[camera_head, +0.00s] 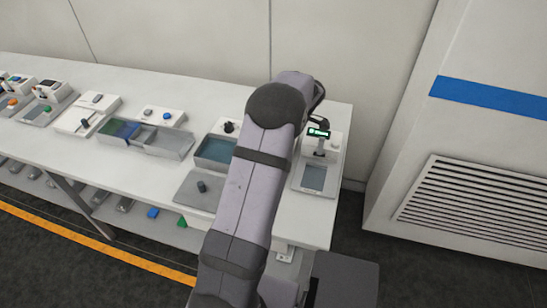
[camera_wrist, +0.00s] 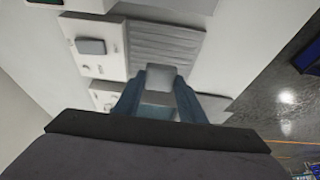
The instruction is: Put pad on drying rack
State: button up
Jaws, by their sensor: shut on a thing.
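My gripper (camera_wrist: 158,84) shows in the wrist view with its two blue-grey fingers closed on a small light-grey block, which looks like the pad (camera_wrist: 160,74). Beyond the pad is a grey ribbed plate that looks like the drying rack (camera_wrist: 165,40), joined to or beside a white panel (camera_wrist: 105,63) with a dark-grey button. The pad overlaps the near edge of the ribbed plate in the picture; I cannot tell whether they touch.
The white table (camera_head: 335,120) carries several stations. A station with a small green display (camera_head: 318,133) stands at the right end. Left of my arm are a blue-grey tray (camera_head: 214,153) and a grey plate with a dark knob (camera_head: 201,187). A wall vent (camera_head: 470,205) is at right.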

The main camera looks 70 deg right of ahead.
jog(key=shift+f+p, duration=0.55)
jog(key=shift+f, duration=1.85)
jog(key=shift+f, duration=0.2)
jog(key=o, duration=1)
jog(key=shift+r, duration=0.1)
jog(key=shift+r, duration=0.1)
jog(key=shift+r, duration=0.15)
jog(key=shift+s+r, duration=0.25)
jog(key=shift+r, duration=0.05)
jog(key=b+v, duration=0.3)
jog(key=v, duration=0.8)
